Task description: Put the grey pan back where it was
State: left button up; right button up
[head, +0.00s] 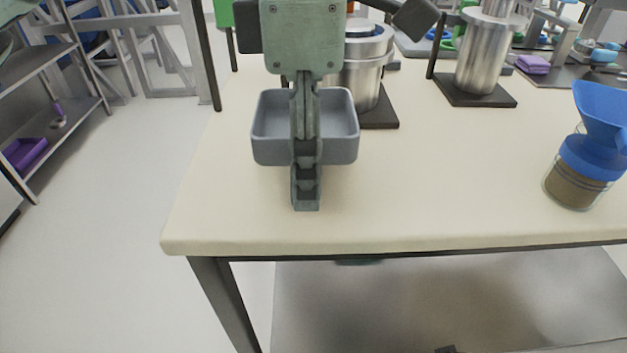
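The grey pan (343,146) is an open rectangular tray, level and upright, near the left end of the cream table. I cannot tell whether it rests on the top or hangs just above it. A grey-green gripper, which I take to be my left one (306,185), comes down from the top edge. Its near finger crosses in front of the pan's middle and reaches below its bottom edge. The other finger is hidden, so I cannot tell whether the jaws are closed on the front wall. My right gripper is not in view.
A metal pot (368,75) on a dark base stands right behind the pan. Another metal cylinder (481,65) stands farther right. A jar with a blue funnel (592,158) is at the right. The cream table (430,205) is clear in the middle and front. Shelving (75,105) stands left.

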pick_arm(q)
jog(key=shift+s+d+f, duration=0.1)
jog(key=shift+d+f, duration=0.3)
jog(key=shift+f, duration=1.85)
jog(key=shift+f, duration=0.1)
jog(key=o, duration=1.1)
jog(key=shift+o, duration=0.2)
notch_tip(320, 180, up, 12)
jog(key=shift+r, duration=0.15)
